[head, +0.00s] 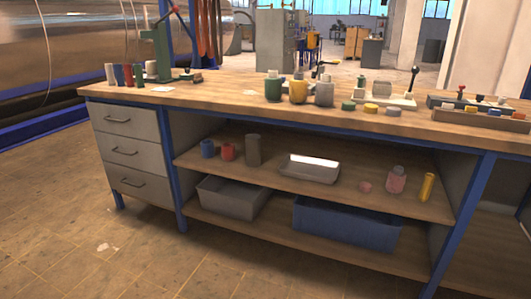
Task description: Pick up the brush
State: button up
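I cannot pick out a brush for certain in the head view. A wooden-topped workbench (225,92) with a blue frame fills the middle of the picture and carries many small things. Small dark items behind the bottles on its top are too small and partly hidden to name. A thin upright tool with a black handle (414,78) stands at the right on a pale base; I cannot tell what it is. My gripper is not in view.
A green press (161,52) stands at the left. The shelves hold cups, a metal tray (309,174), a grey bin (232,204) and a blue bin (345,228).

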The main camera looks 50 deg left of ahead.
aim_at(198, 79)
jog(key=u, duration=1.6)
